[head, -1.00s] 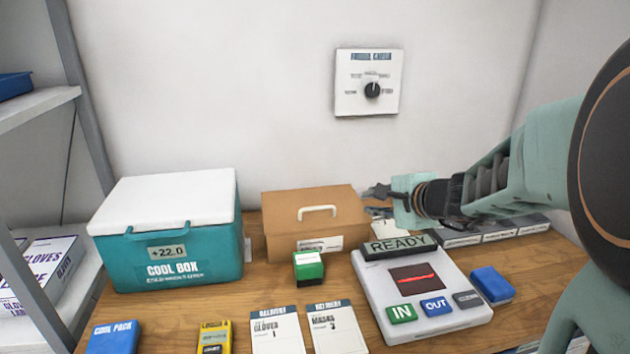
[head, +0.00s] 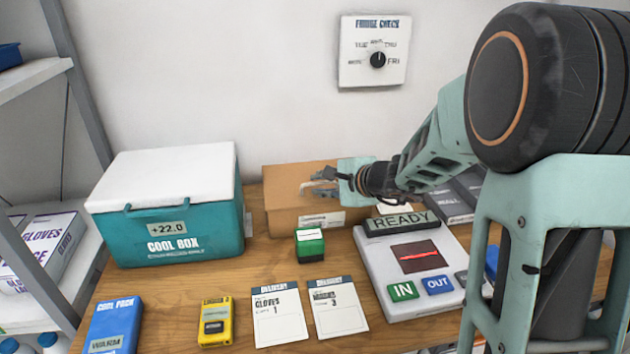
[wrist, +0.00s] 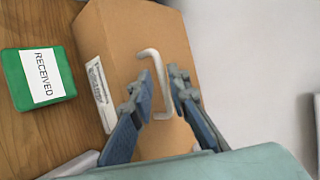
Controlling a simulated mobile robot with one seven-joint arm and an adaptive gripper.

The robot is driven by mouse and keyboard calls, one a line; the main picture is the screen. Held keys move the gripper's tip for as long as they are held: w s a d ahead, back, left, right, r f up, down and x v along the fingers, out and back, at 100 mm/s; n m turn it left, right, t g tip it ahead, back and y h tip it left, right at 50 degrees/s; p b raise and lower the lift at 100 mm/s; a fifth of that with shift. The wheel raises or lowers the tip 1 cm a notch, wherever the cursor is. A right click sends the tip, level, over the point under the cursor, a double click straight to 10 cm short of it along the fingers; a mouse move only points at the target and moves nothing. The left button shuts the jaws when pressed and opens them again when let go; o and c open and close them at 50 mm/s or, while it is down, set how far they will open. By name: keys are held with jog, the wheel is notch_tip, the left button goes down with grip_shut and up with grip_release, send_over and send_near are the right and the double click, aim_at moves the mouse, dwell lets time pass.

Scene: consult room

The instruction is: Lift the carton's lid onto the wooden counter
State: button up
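The brown carton (head: 280,205) stands on the wooden counter (head: 200,290) against the wall, its lid on top. In the wrist view the lid (wrist: 115,30) carries a white handle (wrist: 152,62). My gripper (head: 312,184) is over the carton's top in the head view and partly hides the handle there. In the wrist view the open fingers (wrist: 163,88) stand on either side of the handle's near part, with a gap between them. I cannot tell whether they touch it.
A teal cool box (head: 180,235) stands left of the carton. A green box (head: 309,243) and a white console (head: 380,290) are in front of it. Two cards, a yellow device (head: 215,322) and a blue cool pack (head: 115,325) lie nearer. Bare counter shows between the cool box and the cards.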

jog(key=shift+x, duration=0.9)
jog(key=shift+w, duration=0.1)
grip_shut()
